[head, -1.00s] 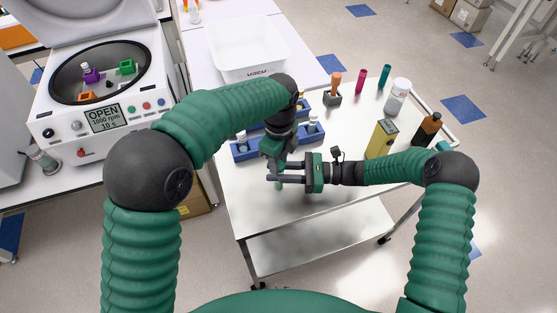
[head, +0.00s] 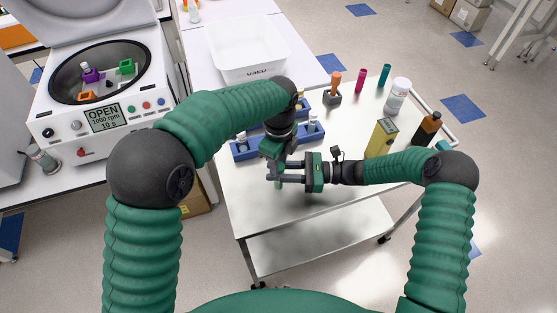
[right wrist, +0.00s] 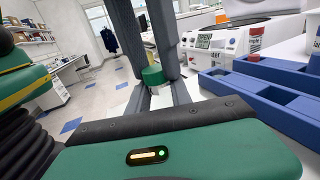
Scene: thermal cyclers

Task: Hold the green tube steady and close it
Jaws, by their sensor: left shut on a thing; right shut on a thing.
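The green tube (head: 278,185) is held upright above the near left part of the cart top, mostly hidden by the fingers in the head view. My right gripper (head: 277,179) reaches in from the right with its fingers level, shut on the tube. My left gripper (head: 275,158) points down from above, shut at the tube's top. In the right wrist view the green cap (right wrist: 153,75) sits between the left gripper's dark fingers, just above the right gripper's fingertips (right wrist: 158,92). Whether the cap is fully seated cannot be told.
A blue rack (head: 242,152) with tubes stands just behind the grippers. An orange-topped tube in a dark holder (head: 333,97), a yellow container (head: 381,138), a brown bottle (head: 428,130) and a white jar (head: 397,97) stand farther right. The open centrifuge (head: 100,75) is at left.

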